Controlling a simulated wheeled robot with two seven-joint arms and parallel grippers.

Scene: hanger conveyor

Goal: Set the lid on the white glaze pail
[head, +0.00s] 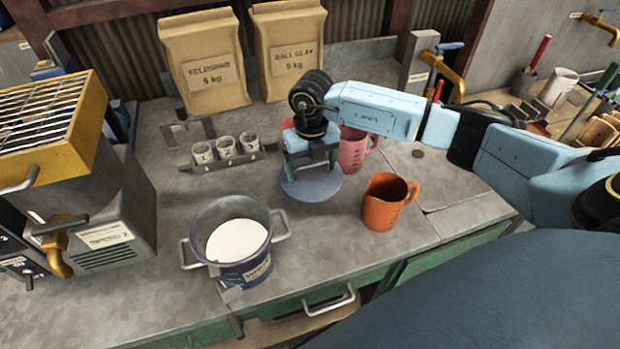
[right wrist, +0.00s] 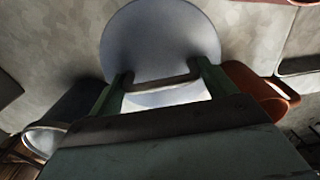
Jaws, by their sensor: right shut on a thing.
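The white glaze pail (head: 245,272) is a dark blue pot with two side handles and a front label. It stands uncovered on the bench at lower centre in the head view, with white glaze (head: 237,241) inside. My right gripper (head: 310,170) is to the right of and behind the pail, pointing down. It is shut on the handle of the round blue-grey lid (head: 311,188). In the right wrist view the lid (right wrist: 160,45) and its bar handle (right wrist: 155,84) show between the green fingers. Whether the lid touches the bench is hard to tell. My left gripper is out of view.
An orange jug (head: 386,203) stands just right of the lid, and a pink jug (head: 352,150) is behind it. Several small cups (head: 226,147) sit in a rack at the back. A yellow-topped machine (head: 110,215) stands at left. Bare bench lies between rack and pail.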

